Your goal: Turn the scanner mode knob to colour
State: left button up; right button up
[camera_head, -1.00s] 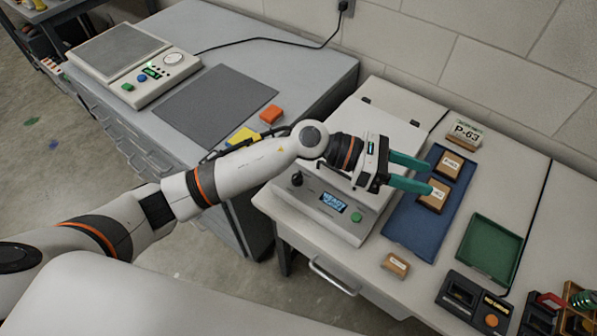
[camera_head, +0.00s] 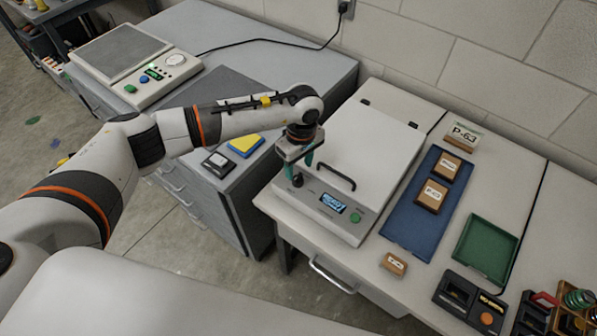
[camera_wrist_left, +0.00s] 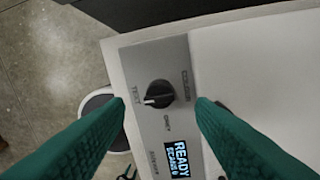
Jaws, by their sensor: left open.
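The scanner (camera_head: 352,140) is a white flatbed unit with a dark handle on its lid and a grey front panel. Its black mode knob (camera_head: 297,180) is at the left end of the panel, beside the lit READY display (camera_head: 333,203) and a green button (camera_head: 355,218). In the left wrist view the knob (camera_wrist_left: 158,93) has a white mark pointing left to the TEXT label; COLOUR is printed on the right side, with another label below. My left gripper (camera_head: 298,168) points down just above the knob. Its teal fingers (camera_wrist_left: 160,103) are open on either side of it, apart from it.
A blue mat (camera_head: 408,228) with two labelled boxes lies right of the scanner, then a green tray (camera_head: 487,248). A small labelled block (camera_head: 394,263) lies in front. The left bench holds a scale (camera_head: 145,88), a dark mat and a yellow-topped pad (camera_head: 246,145).

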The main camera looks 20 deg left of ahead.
aim_at(298, 176)
pick_arm(q)
jog(key=shift+s+f, duration=0.15)
jog(key=shift+f, duration=2.2)
jog(key=c, duration=0.9)
jog(key=shift+c, duration=0.2)
